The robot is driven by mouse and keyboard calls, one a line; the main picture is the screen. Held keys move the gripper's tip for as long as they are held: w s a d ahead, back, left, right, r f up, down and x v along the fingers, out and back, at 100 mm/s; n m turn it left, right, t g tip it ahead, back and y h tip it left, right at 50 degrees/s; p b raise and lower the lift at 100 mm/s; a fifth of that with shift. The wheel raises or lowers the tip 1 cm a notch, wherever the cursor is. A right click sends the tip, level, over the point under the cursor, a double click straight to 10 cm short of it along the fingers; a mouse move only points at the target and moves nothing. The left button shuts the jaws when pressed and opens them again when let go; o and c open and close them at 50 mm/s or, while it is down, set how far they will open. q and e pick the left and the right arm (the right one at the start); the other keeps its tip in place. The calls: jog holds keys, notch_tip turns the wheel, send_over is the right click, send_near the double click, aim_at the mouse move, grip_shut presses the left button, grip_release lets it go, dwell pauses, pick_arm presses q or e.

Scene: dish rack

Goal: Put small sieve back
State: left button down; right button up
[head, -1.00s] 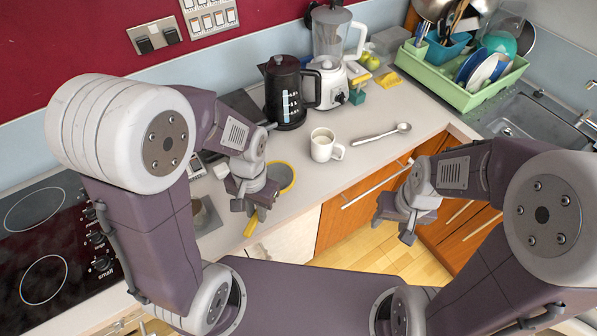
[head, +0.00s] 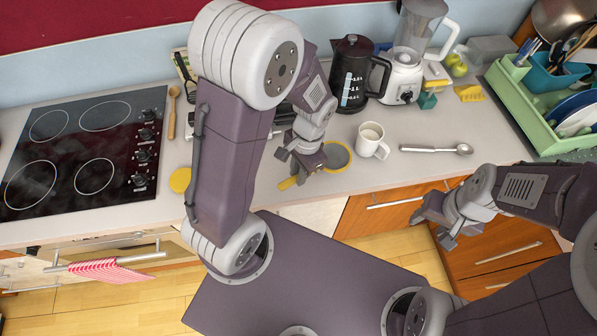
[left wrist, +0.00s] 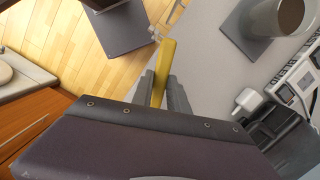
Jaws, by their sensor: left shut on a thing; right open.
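The small sieve (head: 339,156) has a yellow rim and a yellow handle (head: 287,183). It is at the front of the counter, left of the white mug; I cannot tell whether it touches the counter. My left gripper (head: 300,172) is shut on its handle. In the left wrist view the yellow handle (left wrist: 163,62) sticks out from between the left fingers (left wrist: 164,95), and the sieve's bowl is out of sight. My right gripper (head: 436,220) is open and empty in front of the drawers, lower right of the sieve.
The green dish rack (head: 528,110) is at the right. The hob (head: 85,150) is at the left. My left arm hides part of the counter.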

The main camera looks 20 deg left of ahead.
pick_arm(q)
jog(key=a, duration=0.1)
jog(key=w+a+f, duration=0.1)
jog(key=a, duration=0.1)
jog(key=shift+w+f, duration=0.25)
jog(key=shift+f, duration=0.25)
jog(key=f, duration=0.3)
jog(key=shift+s+d, duration=0.1)
jog(key=shift+d, duration=0.15)
jog(key=shift+f, duration=0.3)
jog(key=shift+w+a+f, duration=0.1)
jog(key=shift+w+a, duration=0.05)
jog(key=shift+w, duration=0.05)
jog(key=shift+s+f, duration=0.1)
jog(key=shift+s, duration=0.05)
jog(key=c, duration=1.5)
grip_release()
jog(key=shift+o, duration=1)
pick_arm(e)
jog(key=shift+s+a+r, duration=0.1)
jog(key=shift+a, duration=0.05)
